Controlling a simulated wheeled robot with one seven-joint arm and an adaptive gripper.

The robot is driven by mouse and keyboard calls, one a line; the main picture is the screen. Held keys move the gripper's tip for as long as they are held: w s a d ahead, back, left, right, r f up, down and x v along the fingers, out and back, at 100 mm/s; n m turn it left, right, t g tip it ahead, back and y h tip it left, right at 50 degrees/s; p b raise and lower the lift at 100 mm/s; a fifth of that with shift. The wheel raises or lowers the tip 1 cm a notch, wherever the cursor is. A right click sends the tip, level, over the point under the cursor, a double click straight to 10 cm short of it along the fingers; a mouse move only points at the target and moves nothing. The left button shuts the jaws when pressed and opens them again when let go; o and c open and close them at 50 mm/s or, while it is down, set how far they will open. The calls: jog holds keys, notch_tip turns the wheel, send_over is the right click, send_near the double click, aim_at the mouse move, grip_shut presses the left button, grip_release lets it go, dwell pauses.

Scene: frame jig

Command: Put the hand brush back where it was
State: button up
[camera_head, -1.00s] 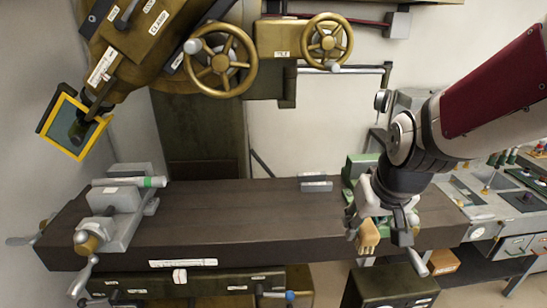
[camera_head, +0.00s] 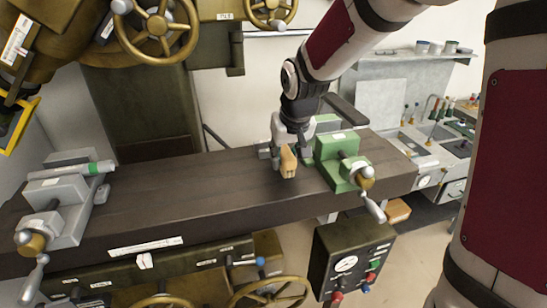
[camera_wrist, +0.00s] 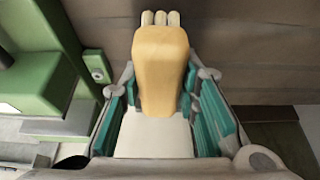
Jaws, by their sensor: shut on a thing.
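The hand brush (camera_head: 288,161) has a tan wooden body and is held in my gripper (camera_head: 290,148) above the dark bench top, just left of the green vise. In the wrist view the brush (camera_wrist: 161,70) stands between the teal finger pads of my gripper (camera_wrist: 160,105), with pale rounded tips at its far end. The jaws are shut on it. I cannot tell whether the brush touches the bench (camera_head: 185,192).
The green vise (camera_head: 337,150) is close on the right of my gripper. A grey vise (camera_head: 60,205) is at the bench's left end. Brass handwheels (camera_head: 160,35) hang above the back. The bench between the vises is mostly clear.

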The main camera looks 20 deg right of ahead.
jog(key=shift+w+f, duration=0.15)
jog(key=shift+f, duration=1.6)
jog(key=shift+f, duration=0.2)
jog(key=o, duration=1.1)
jog(key=shift+r, duration=0.1)
